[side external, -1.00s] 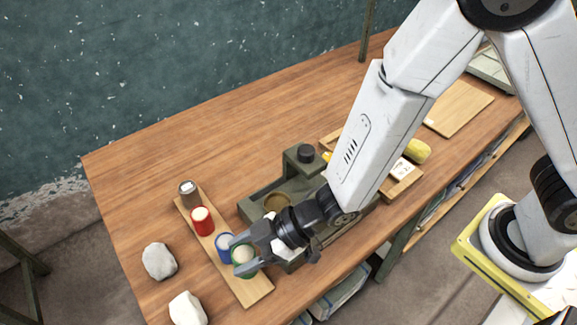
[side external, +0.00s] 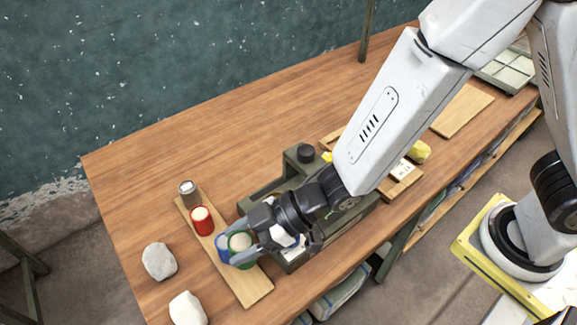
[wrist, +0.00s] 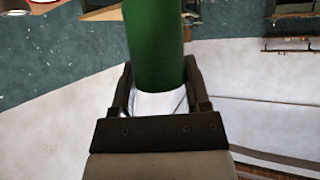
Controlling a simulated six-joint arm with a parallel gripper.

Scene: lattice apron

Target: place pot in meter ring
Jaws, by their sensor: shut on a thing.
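A green pot with a pale top (side external: 240,241) is held in my gripper (side external: 242,249) over the near part of the wooden board. In the wrist view the green pot (wrist: 155,45) stands between the two fingers of my gripper (wrist: 157,92), which is shut on it. The pot appears raised a little off the board. The dark green meter (side external: 305,170) stands to the right, behind my gripper. My gripper and wrist cover much of it, and its ring is hidden now.
A blue pot (side external: 222,246) is just left of the green one, partly hidden. A red pot (side external: 202,221) and a grey-brown pot (side external: 188,193) stand farther along the board (side external: 252,292). Two pale stones (side external: 159,261) lie at left. A wooden tray (side external: 405,185) is right.

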